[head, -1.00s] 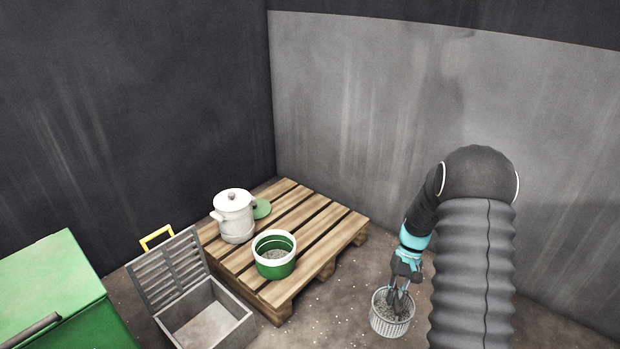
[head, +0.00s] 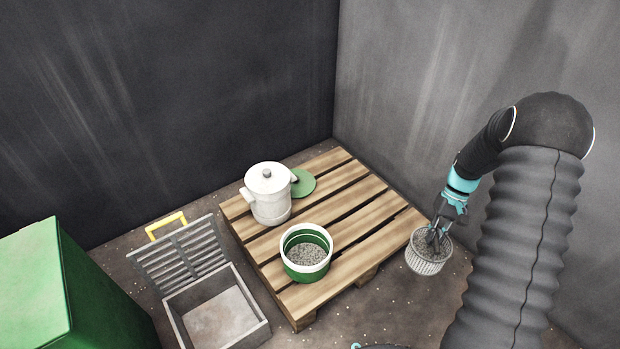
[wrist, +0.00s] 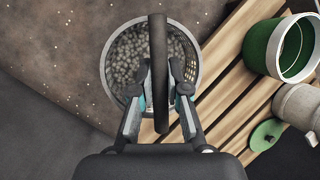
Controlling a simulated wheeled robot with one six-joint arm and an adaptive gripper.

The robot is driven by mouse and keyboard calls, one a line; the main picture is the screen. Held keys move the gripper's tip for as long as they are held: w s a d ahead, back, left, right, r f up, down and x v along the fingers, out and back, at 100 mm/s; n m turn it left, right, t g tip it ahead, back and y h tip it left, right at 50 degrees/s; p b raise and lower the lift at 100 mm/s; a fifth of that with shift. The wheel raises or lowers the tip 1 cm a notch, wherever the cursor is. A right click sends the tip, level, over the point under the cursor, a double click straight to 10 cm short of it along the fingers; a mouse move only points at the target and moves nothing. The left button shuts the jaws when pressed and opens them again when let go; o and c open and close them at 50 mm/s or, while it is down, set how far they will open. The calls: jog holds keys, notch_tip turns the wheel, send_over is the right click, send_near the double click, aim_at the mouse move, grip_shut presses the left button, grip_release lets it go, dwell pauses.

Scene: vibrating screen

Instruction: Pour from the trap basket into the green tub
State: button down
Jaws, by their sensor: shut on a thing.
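The trap basket (head: 427,262) is a pale ribbed basket filled with grey granules. It hangs upright from my gripper (head: 438,226), right of the pallet's right corner. In the wrist view the basket (wrist: 112,88) lies below my gripper (wrist: 160,92), whose fingers are shut on its dark upright handle (wrist: 158,60). The green tub (head: 306,272) has a white rim and stands open on the pallet, left of the basket, with grey granules inside. It also shows at the upper right of the wrist view (wrist: 257,47).
A wooden pallet (head: 352,262) bears the tub, a white lidded pot (head: 268,205) and a green lid (head: 304,183). An open grey box (head: 262,333) with a slatted lid (head: 180,262) and a green cabinet (head: 35,285) stand left. Dark walls close the back.

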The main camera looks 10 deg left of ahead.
jog(key=w+a+n+h+p, duration=0.1)
jog(key=w+a+n, duration=0.1)
jog(key=a+n, duration=0.3)
jog(key=w+a+r+n+h, duration=0.1)
jog(key=w+a+n+h, duration=0.15)
jog(key=a, duration=0.45)
jog(key=w+a+n+h+p, duration=0.1)
jog(key=w+a+n, duration=0.15)
jog(key=a, duration=0.35)
jog(key=s+a+r+n+t+h+p, duration=0.1)
jog(key=a+n+t, duration=0.4)
jog(key=a+n, duration=0.6)
jog(key=shift+s+a+r+h+p, duration=0.45)
jog(key=shift+s+a+r, duration=0.2)
jog(key=shift+a, duration=4.45)
jog(key=s+d+m+t+y+b, duration=0.1)
jog(key=s+t+b, duration=0.4)
jog(key=b, duration=0.8)
jog(key=shift+s+d+r+y, duration=0.3)
jog(key=shift+s+d, duration=0.25)
